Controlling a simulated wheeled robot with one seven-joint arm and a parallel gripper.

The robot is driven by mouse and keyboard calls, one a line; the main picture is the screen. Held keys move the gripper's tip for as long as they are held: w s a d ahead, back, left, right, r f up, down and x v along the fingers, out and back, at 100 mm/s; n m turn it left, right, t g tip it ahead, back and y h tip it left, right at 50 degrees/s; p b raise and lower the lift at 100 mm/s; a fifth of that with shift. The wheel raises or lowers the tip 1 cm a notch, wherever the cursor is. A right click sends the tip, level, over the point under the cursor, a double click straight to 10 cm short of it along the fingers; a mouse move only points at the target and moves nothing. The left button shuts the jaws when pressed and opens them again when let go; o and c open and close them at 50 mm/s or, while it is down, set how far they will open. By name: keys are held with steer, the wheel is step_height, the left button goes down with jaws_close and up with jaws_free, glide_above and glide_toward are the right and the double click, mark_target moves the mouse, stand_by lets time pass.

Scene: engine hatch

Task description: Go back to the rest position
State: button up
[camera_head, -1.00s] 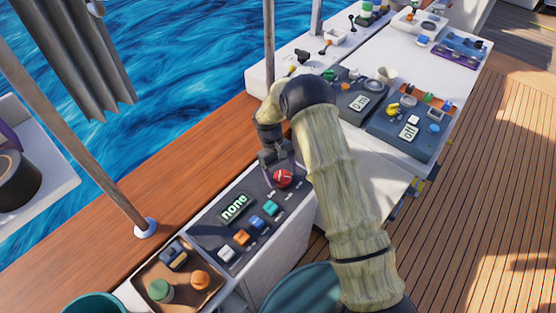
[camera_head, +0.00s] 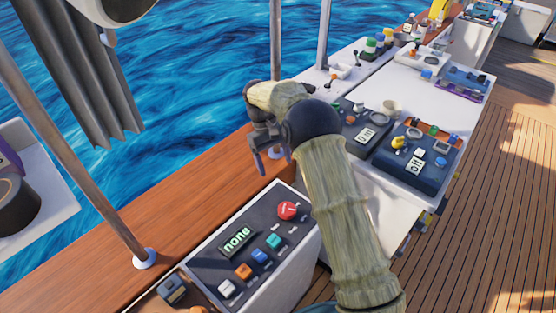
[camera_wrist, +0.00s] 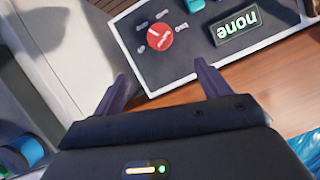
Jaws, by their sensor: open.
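My gripper (camera_head: 266,160) is raised above the wooden rail, behind and above the near control panel (camera_head: 212,262). It is open and empty, and nothing shows between its fingers. In the wrist view my gripper's two fingers (camera_wrist: 163,82) are spread apart, with the panel beyond them. A red knob (camera_head: 286,211) is on the panel, apart from my gripper; it also shows in the wrist view (camera_wrist: 159,35). The panel's display (camera_head: 236,241) reads "none".
White, blue, orange and teal switches line the near panel. A metal pole (camera_head: 90,160) rises at left. The wooden deck (camera_head: 490,200) at right is clear.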

steer(key=shift+w+r, duration=0.1)
steer(key=shift+r, duration=0.2)
steer(key=shift+a, duration=0.1)
steer(key=s+d+r+m+t+y+p, duration=0.1)
steer(key=s+d+r+m+t+p, duration=0.1)
steer(key=s+d+r, duration=0.4)
steer(key=s+d+r+m+t+p, duration=0.1)
steer(key=s+d+r+m+t, duration=0.1)
steer(key=s+d, duration=0.5)
steer(key=s+d+r+m+t+y+p, duration=0.1)
steer(key=s+d+r+m+t+p, duration=0.1)
steer(key=s+d, duration=0.5)
steer(key=s+m, duration=0.1)
steer(key=s, duration=0.3)
steer(key=shift+s+r+y, duration=0.3)
